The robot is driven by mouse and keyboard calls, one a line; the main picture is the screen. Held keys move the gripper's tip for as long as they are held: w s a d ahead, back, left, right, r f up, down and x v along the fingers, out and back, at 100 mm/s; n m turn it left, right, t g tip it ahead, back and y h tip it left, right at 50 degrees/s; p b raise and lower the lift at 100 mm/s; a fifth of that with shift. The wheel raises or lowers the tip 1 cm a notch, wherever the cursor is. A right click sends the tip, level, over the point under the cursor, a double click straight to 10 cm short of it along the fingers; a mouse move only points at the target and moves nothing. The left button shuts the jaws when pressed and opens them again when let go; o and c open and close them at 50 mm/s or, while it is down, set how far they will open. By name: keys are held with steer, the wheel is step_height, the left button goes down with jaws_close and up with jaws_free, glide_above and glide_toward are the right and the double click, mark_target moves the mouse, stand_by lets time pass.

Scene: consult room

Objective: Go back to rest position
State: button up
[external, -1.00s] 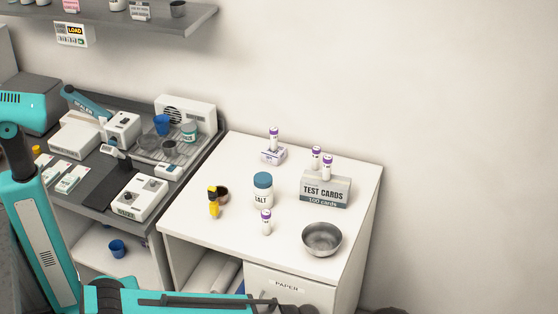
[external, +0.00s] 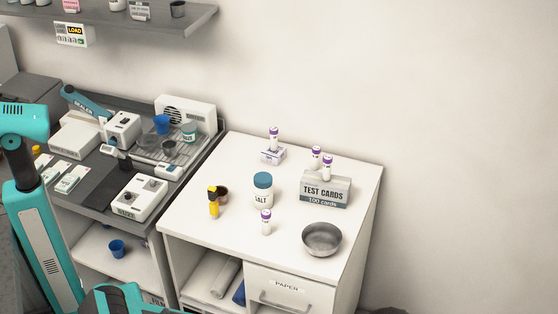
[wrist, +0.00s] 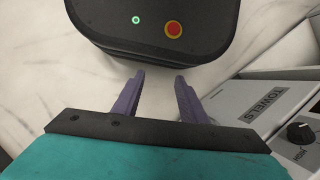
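My gripper (wrist: 160,78) shows in the wrist view with its two purple fingers spread apart and nothing between them. Beyond the fingertips are a dark rounded unit (wrist: 150,45) with a green light and a red and yellow button, and a pale marbled surface. My gripper is outside the external view; there only parts of my teal arm show at the left and lower edge.
A white cabinet (external: 190,222) bears a salt jar (external: 263,192), a test cards box (external: 325,190), a metal bowl (external: 322,239), a yellow-and-black bottle (external: 213,203) and several purple-capped tubes. A grey bench with devices stands left. A towels drawer (wrist: 230,105) is at right in the wrist view.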

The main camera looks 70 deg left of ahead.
steer(key=s+d+p, duration=0.1)
steer(key=s+d, duration=0.1)
steer(key=s, duration=0.3)
step_height(320, 180, up, 14)
steer(key=p, duration=1.3)
steer(key=shift+a+f+m+g+h, duration=0.2)
steer(key=shift+m+g+h, duration=0.1)
steer(key=shift+m+h, duration=0.1)
